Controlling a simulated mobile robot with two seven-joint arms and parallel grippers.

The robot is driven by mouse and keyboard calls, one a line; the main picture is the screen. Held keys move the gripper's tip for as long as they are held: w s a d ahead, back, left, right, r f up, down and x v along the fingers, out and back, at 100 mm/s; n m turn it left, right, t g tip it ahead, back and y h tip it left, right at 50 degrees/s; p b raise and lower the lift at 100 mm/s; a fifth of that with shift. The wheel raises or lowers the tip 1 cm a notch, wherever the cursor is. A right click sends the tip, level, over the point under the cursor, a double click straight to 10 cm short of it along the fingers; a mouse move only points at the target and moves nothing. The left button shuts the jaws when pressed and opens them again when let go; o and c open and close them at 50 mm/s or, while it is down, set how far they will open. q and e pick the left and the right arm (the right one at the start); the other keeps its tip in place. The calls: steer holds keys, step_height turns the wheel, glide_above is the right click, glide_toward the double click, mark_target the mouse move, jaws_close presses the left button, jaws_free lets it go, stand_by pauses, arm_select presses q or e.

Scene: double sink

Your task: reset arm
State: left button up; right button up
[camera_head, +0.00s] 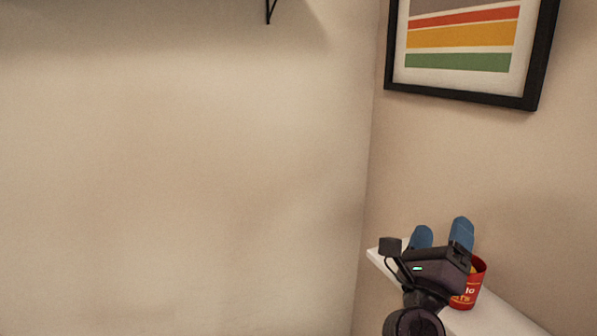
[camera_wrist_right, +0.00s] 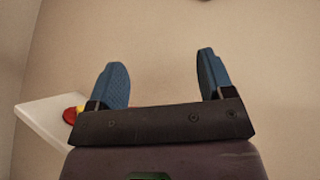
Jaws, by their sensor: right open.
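My right gripper (camera_head: 441,234) is in the lower right of the head view, raised in front of a white shelf or counter. Its two blue fingers are apart with nothing between them. The right wrist view shows the same open fingers (camera_wrist_right: 160,80) against the plain beige wall. A red can-like container (camera_head: 468,290) with yellow lettering stands on the white surface, just right of and partly behind the gripper. A small red and yellow part of it (camera_wrist_right: 71,115) shows beside the left finger in the wrist view. My left gripper is not in view.
The white surface (camera_head: 493,319) runs along the right wall, and its corner also shows in the wrist view (camera_wrist_right: 45,112). A black-framed striped picture (camera_head: 460,62) hangs above. A dark bracket (camera_head: 270,10) is at the top. The left side shows only bare wall.

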steer(key=s+a+f+n+g+y, duration=0.1)
steer(key=a+f+n+y, duration=0.2)
steer(key=f+n+y, duration=0.9)
steer(key=s+a+f+n+y, duration=0.2)
steer(key=f+n+y, duration=0.4)
steer(key=n, duration=1.2)
steer(key=s+d+f+n+g+h, duration=0.2)
steer(key=s+d+f+g, duration=0.2)
steer(key=s+f, duration=0.6)
steer(key=s+d+f+n+g+h, duration=0.2)
steer(key=s+d+f+g, duration=0.2)
steer(key=s+f, duration=0.7)
step_height(320, 180, down, 3)
steer(key=shift+d+r+n+h, duration=0.15)
steer(key=shift+d+n+h, duration=0.15)
steer(key=shift+d+n, duration=0.1)
